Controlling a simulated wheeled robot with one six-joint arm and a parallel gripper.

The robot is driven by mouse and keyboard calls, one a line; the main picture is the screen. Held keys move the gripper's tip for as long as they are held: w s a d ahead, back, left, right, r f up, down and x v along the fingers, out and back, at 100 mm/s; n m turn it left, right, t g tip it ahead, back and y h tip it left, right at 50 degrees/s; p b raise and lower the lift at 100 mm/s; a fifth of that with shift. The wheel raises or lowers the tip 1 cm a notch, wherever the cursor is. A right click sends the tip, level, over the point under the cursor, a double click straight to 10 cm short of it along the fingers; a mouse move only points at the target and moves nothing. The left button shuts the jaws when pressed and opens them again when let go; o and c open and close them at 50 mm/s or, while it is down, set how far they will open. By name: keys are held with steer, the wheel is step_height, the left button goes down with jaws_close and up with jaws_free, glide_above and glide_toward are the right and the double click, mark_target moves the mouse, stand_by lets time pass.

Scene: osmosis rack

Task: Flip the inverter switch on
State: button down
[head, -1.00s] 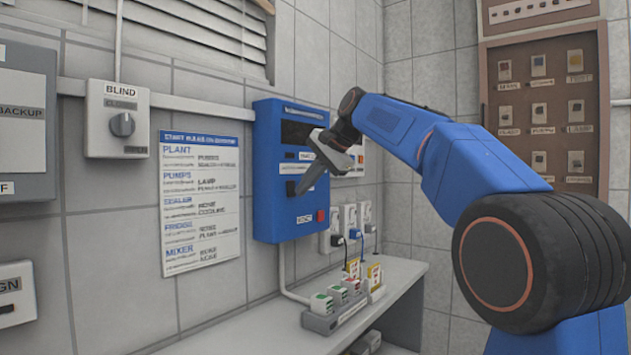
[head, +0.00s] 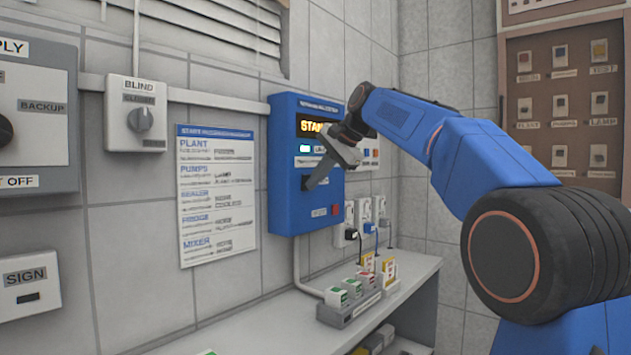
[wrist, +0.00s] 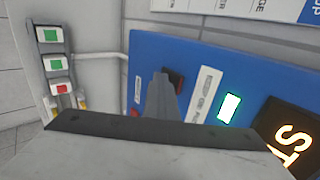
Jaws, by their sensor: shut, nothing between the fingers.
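The inverter appears to be the blue wall box (head: 283,170); it also shows in the wrist view (wrist: 190,52). Its display (head: 311,124) is lit with amber letters, and a light (head: 305,148) below it glows green-white. A dark switch (head: 307,183) sits below the light; in the wrist view the dark switch (wrist: 177,82) is beside my fingertips. My gripper (head: 312,184) is shut and empty, with its tip at the switch. Whether it touches is unclear. A red button (head: 336,210) is at the box's lower right.
A shelf (head: 250,325) below holds a rack (head: 345,312) of small coloured blocks. Sockets with plugs (head: 351,232) are right of the box. A printed list (head: 217,195) and a BLIND knob (head: 140,118) are at the left. A brown panel (head: 560,110) is at the right.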

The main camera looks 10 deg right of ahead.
steer(key=shift+r, duration=0.85)
steer(key=v, duration=1.7)
steer(key=shift+d, duration=0.25)
steer(key=shift+s, duration=0.1)
step_height(320, 180, down, 6)
steer(key=shift+w+a+f, duration=0.15)
steer(key=shift+w+a, duration=0.1)
steer(key=shift+w, duration=0.05)
